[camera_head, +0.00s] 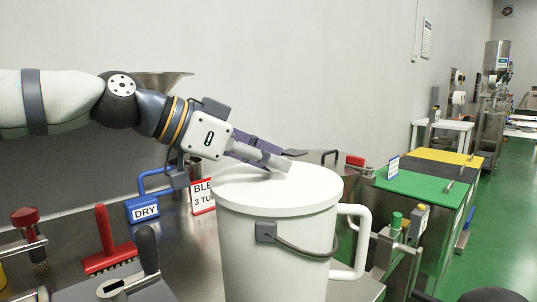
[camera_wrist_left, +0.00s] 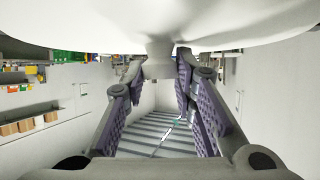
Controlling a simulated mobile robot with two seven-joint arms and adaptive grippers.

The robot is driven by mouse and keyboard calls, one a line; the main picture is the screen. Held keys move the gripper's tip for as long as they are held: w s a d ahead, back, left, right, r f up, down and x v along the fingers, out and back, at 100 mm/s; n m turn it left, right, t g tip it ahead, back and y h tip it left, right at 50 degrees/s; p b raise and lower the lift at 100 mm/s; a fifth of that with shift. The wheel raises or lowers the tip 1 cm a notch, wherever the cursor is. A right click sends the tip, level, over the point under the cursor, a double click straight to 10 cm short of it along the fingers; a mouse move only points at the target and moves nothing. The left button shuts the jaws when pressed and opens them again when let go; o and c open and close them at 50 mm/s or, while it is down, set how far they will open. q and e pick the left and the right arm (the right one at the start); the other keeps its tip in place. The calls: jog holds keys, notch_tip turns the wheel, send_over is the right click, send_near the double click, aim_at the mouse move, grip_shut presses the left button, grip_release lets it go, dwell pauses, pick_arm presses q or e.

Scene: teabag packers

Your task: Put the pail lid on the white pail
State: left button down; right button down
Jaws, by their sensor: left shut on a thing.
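The white pail (camera_head: 275,250) stands upright in the lower middle of the head view, with a dark bail on its front and a white handle on its right. The round white pail lid (camera_head: 240,184) covers the pail's top and looks level; I see no clear gap at the rim. My left gripper (camera_head: 277,164) reaches in from the upper left, tilted, with its fingertips at the lid's top. In the left wrist view the fingers are shut on the lid's knob (camera_wrist_left: 159,66), under the pale lid (camera_wrist_left: 160,18). My right gripper is out of view.
A blue "DRY" holder (camera_head: 143,210), a red-framed sign (camera_head: 203,196) and a red-handled tool (camera_head: 105,240) stand left of the pail on the steel table. Valve fittings (camera_head: 398,235) stand close on its right. A green-topped bench (camera_head: 425,188) lies further right.

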pick_arm(q)
jog(key=shift+f, duration=0.1)
jog(key=c, duration=1.2)
grip_release()
jog(key=shift+c, duration=0.2)
